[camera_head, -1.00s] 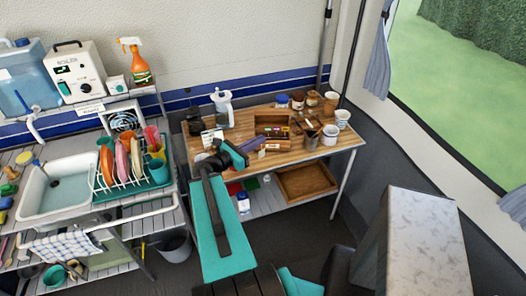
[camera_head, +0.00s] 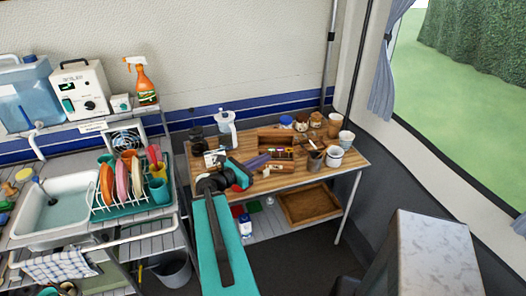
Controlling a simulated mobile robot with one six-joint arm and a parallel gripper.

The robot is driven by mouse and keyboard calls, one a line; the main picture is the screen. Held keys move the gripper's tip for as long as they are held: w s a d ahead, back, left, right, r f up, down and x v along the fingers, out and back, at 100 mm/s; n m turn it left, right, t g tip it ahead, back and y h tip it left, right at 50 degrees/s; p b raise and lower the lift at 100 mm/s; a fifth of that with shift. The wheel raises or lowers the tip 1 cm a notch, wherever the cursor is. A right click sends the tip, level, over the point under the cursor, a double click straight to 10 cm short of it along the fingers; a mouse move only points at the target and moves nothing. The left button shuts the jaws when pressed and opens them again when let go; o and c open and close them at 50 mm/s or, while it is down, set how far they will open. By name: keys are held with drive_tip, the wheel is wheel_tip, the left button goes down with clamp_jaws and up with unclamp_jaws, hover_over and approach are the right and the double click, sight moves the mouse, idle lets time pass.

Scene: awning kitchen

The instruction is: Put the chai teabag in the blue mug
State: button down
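A wooden tea box (camera_head: 275,137) stands at the back middle of the wooden table. In front of it lies a row of small coloured packets (camera_head: 280,153); I cannot read which is chai. A white mug with a dark blue rim (camera_head: 334,157) stands at the table's right; a blue-teal cup (camera_head: 159,191) stands beside the dish rack. I cannot tell which is the blue mug.
A French press (camera_head: 197,140) and a white pot (camera_head: 226,128) stand at the table's back left. Several jars (camera_head: 301,123) and a paper cup (camera_head: 346,139) crowd the right. A wooden tray (camera_head: 308,203) lies on the lower shelf. The dish rack (camera_head: 122,200) is left.

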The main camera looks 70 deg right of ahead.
drive_tip(key=shift+w+d+f+b, duration=0.15)
drive_tip(key=shift+d+b, duration=0.2)
drive_tip(key=shift+b, duration=0.8)
drive_tip(key=shift+w+d+f+b, duration=0.1)
drive_tip(key=shift+d+b, duration=0.2)
drive_tip(key=shift+b, duration=0.85)
